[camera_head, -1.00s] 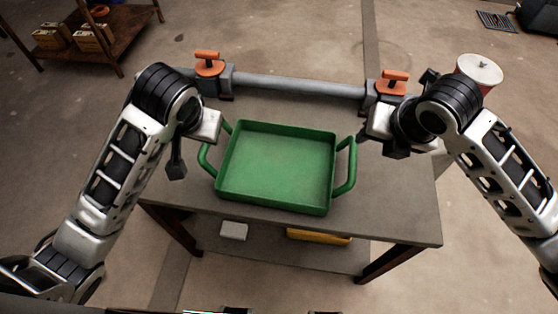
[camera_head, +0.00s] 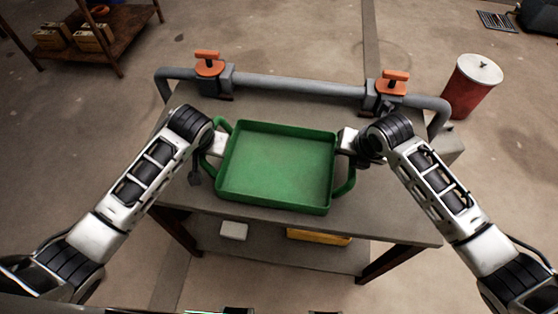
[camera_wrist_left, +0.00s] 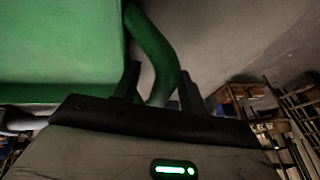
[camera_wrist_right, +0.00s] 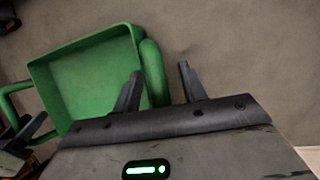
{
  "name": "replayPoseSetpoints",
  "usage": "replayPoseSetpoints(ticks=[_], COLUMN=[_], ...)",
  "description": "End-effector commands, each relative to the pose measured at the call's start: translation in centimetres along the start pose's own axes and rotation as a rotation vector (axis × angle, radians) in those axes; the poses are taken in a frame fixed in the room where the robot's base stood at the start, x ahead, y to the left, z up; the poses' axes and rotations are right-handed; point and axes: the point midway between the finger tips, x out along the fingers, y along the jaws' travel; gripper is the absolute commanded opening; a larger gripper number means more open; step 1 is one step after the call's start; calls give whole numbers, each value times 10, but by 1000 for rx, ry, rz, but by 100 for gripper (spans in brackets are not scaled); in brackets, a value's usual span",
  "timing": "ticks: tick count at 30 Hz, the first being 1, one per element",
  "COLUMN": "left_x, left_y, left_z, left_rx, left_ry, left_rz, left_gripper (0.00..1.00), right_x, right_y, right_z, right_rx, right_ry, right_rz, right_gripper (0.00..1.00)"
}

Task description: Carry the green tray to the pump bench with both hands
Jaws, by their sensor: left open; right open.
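The green tray (camera_head: 277,165) lies flat and empty on a grey-topped table (camera_head: 400,220), with a looped handle on its left and right sides. My left gripper (camera_head: 216,146) is open at the left handle. In the left wrist view the handle (camera_wrist_left: 163,75) passes between the fingers (camera_wrist_left: 158,92). My right gripper (camera_head: 348,142) is open at the right handle (camera_head: 347,182). In the right wrist view this handle (camera_wrist_right: 153,70) lies between the fingers (camera_wrist_right: 160,85), nearer the left one. I cannot tell which furniture is the pump bench.
A grey pipe (camera_head: 300,88) with two orange-handled valves (camera_head: 208,65) runs along the table's far edge. A red drum (camera_head: 470,90) stands on the floor at right. A brown shelf with boxes (camera_head: 92,37) is at upper left. A yellow item (camera_head: 318,237) lies on the lower shelf.

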Motion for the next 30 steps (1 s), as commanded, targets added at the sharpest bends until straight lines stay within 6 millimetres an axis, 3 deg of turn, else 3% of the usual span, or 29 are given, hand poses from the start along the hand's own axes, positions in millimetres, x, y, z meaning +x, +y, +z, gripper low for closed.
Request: replayPoseSetpoints(ticks=[6,11,23,30], left_x=[0,0,-4,-24], left_y=[0,0,-1,-5], left_z=[0,0,-2,-10], left_rx=[0,0,0,0], left_ry=[0,0,2,2], left_rz=[0,0,0,0], left_gripper=[42,1,0,0], right_x=[0,0,-4,-24], right_y=[0,0,1,5], right_z=[0,0,2,11], right_rx=[0,1,1,1], right_ry=[-1,0,-2,-2], right_rz=[0,0,1,0], right_gripper=[42,1,0,0])
